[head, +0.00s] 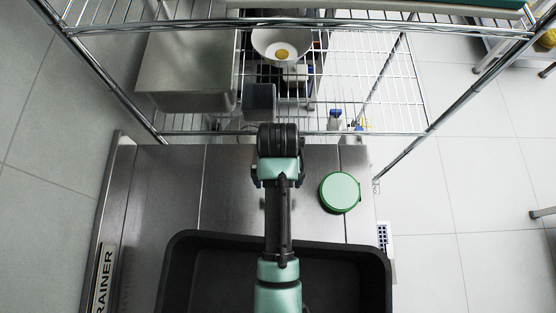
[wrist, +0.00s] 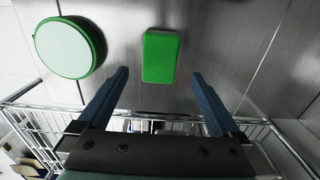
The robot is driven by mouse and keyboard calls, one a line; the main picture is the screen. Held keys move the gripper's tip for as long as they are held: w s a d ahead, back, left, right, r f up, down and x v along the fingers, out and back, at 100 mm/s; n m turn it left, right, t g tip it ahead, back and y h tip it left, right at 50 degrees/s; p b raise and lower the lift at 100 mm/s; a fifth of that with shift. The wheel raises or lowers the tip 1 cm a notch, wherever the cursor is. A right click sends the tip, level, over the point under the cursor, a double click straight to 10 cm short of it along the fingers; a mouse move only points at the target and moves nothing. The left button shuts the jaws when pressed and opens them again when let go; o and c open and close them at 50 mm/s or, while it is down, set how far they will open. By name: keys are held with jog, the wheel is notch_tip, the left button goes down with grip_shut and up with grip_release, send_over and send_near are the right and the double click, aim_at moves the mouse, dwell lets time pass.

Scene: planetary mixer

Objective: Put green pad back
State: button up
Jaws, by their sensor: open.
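The green pad (wrist: 161,55) is a bright green rectangular block lying on the grey metal surface in the wrist view. In the head view my arm hides it. My gripper (wrist: 160,74) is open and empty, its two blue fingers wide apart. The pad shows just ahead of the gap between the fingertips, roughly centred, and nothing is held. The height of the fingers above the surface is hard to tell. In the head view the fingers are mostly hidden under my wrist.
A black tub (head: 180,270) lies under my arm. A wire rack (head: 350,75) stands behind the metal counter (head: 165,190). The counter's left is clear.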

jog(key=shift+r, duration=2.15)
